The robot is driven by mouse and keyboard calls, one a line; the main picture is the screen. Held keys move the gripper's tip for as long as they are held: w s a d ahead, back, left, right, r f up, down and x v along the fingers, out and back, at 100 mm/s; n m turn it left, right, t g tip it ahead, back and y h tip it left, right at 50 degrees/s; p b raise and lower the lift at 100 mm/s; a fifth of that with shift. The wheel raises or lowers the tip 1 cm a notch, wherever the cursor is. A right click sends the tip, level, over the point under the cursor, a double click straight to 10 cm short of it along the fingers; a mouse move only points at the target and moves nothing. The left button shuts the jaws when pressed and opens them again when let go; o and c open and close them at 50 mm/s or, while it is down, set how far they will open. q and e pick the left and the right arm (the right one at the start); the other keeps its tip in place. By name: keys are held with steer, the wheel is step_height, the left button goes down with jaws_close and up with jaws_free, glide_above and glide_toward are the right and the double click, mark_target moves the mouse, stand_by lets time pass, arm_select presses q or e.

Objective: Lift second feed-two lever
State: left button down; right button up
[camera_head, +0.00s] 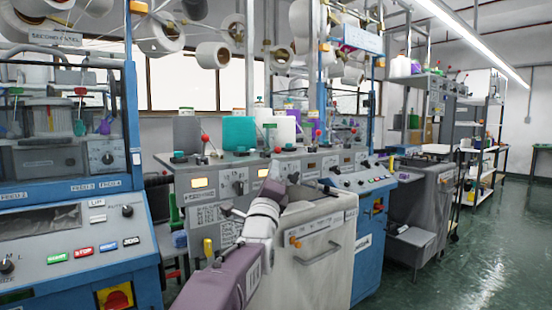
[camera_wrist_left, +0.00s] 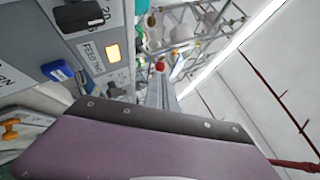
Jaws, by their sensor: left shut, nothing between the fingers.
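My left gripper (camera_head: 274,166) reaches up in front of the middle machine's panel at the end of my purple arm. It is shut and empty, and shows as a narrow grey shape in the left wrist view (camera_wrist_left: 161,92). A red ball-topped lever (camera_head: 277,151) is just beyond its tip; a red ball also shows there in the left wrist view (camera_wrist_left: 160,66). I cannot tell whether they touch. Another red-knobbed lever (camera_head: 205,138) stands farther left. The left machine has a green-handled lever (camera_head: 15,92) above a FEED 2 label (camera_head: 14,196). Which lever the task names is unclear.
A pale cabinet (camera_head: 318,265) with a handle stands right of my arm. Teal (camera_head: 239,133) and white cones stand on the machine top, with yarn spools (camera_head: 212,55) overhead. An amber window (camera_wrist_left: 113,53) and dark knob (camera_wrist_left: 80,15) are close on the panel. Floor (camera_head: 470,240) is clear at right.

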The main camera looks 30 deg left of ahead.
mark_target(277, 152)
arm_select(q)
steer(key=shift+x, duration=2.25)
steer(key=shift+p, duration=0.35)
